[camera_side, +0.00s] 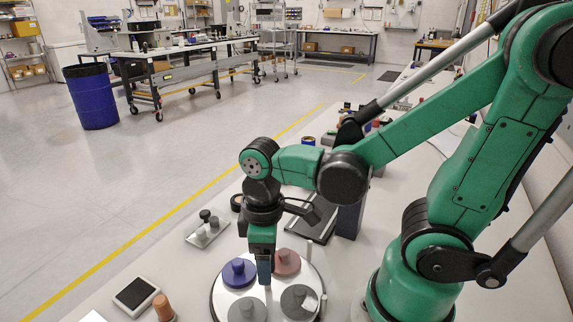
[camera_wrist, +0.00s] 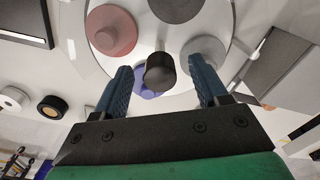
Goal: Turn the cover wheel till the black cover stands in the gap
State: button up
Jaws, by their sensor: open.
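The cover wheel (camera_side: 217,292) is a pale round disc lying on the bench, with round knobbed covers on it. In the side view these are a blue cover (camera_side: 238,272), a dull red cover (camera_side: 287,262) and two grey covers (camera_side: 299,302) (camera_side: 246,311). The wrist view shows one grey cover (camera_wrist: 176,6) darker than the other (camera_wrist: 205,50); I cannot tell whether it is the black one. A black knob (camera_wrist: 160,70) stands near the wheel's middle. My gripper (camera_side: 264,281) points down over the wheel, its open fingers on either side of this knob. I cannot make out the gap.
A dark-topped pad (camera_side: 135,293) and an orange-brown cylinder (camera_side: 163,307) stand left of the wheel. A dark flat panel (camera_side: 311,222) lies behind the wheel. A small pale tab (camera_side: 323,301) is at the wheel's right edge.

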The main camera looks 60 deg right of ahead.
grip_shut()
dwell(1.4)
